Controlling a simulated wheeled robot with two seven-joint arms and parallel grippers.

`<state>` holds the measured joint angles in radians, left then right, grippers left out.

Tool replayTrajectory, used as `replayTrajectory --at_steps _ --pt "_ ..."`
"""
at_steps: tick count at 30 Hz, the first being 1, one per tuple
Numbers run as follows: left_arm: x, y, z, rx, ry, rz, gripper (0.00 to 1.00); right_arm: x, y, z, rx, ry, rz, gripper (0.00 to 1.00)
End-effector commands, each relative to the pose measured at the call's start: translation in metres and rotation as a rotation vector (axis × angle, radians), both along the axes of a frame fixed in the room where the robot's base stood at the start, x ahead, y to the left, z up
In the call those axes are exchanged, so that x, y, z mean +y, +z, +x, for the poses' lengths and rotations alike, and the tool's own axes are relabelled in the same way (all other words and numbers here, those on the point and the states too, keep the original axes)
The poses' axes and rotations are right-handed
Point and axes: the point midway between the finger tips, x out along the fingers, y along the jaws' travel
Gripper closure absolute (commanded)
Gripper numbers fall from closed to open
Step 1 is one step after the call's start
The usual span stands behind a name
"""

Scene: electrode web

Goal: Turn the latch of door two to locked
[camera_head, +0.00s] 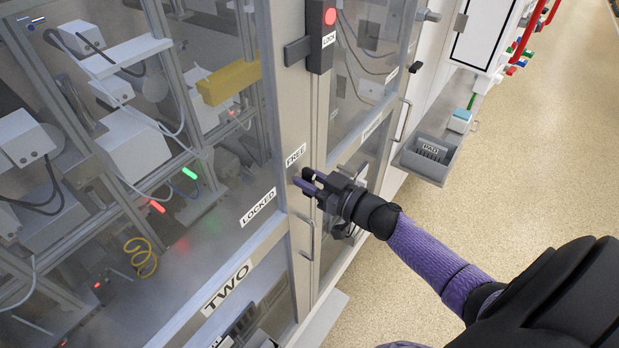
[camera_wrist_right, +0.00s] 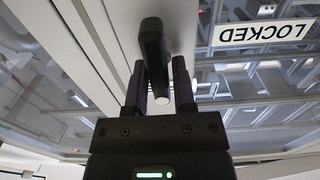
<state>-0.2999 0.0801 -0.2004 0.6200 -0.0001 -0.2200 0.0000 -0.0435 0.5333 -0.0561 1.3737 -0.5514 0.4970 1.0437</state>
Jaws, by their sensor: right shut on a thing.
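Door two (camera_head: 270,262) is a glazed door in a grey frame, with a TWO label (camera_head: 227,287) below its window. A FREE label (camera_head: 296,155) sits on the frame just above my right gripper (camera_head: 308,184), and a LOCKED label (camera_head: 258,207) is to its lower left. In the right wrist view, a dark latch handle (camera_wrist_right: 152,38) lies between the fingers of my right gripper (camera_wrist_right: 160,75), which is shut on it. The LOCKED label (camera_wrist_right: 264,33) appears upside down to the right there. In the head view the gripper largely hides the latch. My left gripper is out of view.
A dark lock box (camera_head: 321,40) with a red light is higher on the frame. Vertical door handles (camera_head: 403,120) stick out nearby. A grey bin (camera_head: 432,155) hangs at the right. The speckled floor (camera_head: 540,150) is clear. Machinery stands behind the glass.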

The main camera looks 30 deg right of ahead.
Motion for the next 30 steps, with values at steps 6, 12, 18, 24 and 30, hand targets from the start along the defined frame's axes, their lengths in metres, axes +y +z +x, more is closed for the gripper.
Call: replayTrajectory --at_steps 6,12,18,24,30 --pt "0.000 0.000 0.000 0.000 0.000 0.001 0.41 0.000 0.000 0.000 -0.013 0.000 -0.032 1.00" --pt "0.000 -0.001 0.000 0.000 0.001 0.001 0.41 0.001 -0.001 -0.001 -0.054 0.000 -0.137 1.00" --pt "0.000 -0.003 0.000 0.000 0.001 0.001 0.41 0.003 -0.001 -0.001 -0.121 0.000 -0.299 1.00" --pt "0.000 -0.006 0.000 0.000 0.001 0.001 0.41 0.005 -0.003 -0.002 -0.192 -0.001 -0.477 1.00" --pt "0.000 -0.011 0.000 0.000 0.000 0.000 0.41 0.007 -0.004 -0.003 -0.263 0.000 -0.653 1.00"
